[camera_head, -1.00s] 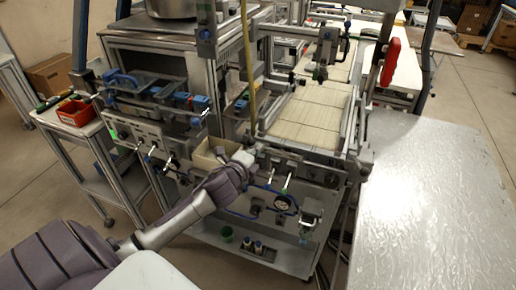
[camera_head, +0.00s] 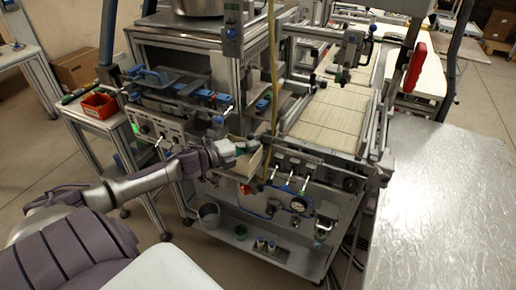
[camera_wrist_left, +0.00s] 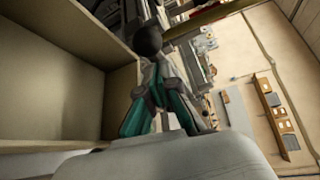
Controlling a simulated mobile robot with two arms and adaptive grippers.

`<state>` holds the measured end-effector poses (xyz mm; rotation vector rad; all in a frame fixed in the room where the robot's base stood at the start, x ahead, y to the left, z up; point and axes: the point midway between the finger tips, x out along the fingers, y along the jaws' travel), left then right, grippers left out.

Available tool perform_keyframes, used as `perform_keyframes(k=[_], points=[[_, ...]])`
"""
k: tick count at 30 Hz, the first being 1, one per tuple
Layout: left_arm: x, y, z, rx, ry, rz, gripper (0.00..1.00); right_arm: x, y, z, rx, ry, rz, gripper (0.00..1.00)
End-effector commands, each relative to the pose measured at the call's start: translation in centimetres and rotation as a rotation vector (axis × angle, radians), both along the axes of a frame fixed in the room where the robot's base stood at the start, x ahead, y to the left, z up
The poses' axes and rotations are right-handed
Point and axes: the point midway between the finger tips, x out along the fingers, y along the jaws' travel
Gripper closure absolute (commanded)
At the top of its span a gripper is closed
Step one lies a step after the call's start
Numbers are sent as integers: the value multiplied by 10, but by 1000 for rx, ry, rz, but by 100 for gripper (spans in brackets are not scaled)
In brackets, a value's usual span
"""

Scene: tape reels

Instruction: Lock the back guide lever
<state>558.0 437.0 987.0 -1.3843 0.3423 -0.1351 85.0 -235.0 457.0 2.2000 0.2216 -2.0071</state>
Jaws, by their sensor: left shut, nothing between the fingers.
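My left gripper (camera_head: 250,146) is shut and empty. It is beside and partly in front of a cream open box on the front of the machine. Several pale-handled levers (camera_head: 290,178) stand on the front panel to the right. I cannot tell which one is the back guide lever, nor its lock state. My right gripper is not in view.
The cream box (camera_head: 258,160) is right at the gripper. A yellowish upright strip (camera_head: 273,90) rises behind it. A pressure gauge (camera_head: 298,204) is on the front panel. A red bin (camera_head: 100,105) is on the left side table, and a bare metal table (camera_head: 440,200) is at right.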

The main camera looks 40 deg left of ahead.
Motion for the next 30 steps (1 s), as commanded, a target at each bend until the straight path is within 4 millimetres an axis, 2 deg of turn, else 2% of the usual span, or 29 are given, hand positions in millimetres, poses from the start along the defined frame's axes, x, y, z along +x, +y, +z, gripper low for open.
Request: perform_keyframes(k=[15,30], points=[[2,25,0,4,-1,10,100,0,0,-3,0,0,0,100],[3,29,3,7,-3,14,100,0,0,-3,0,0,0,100]])
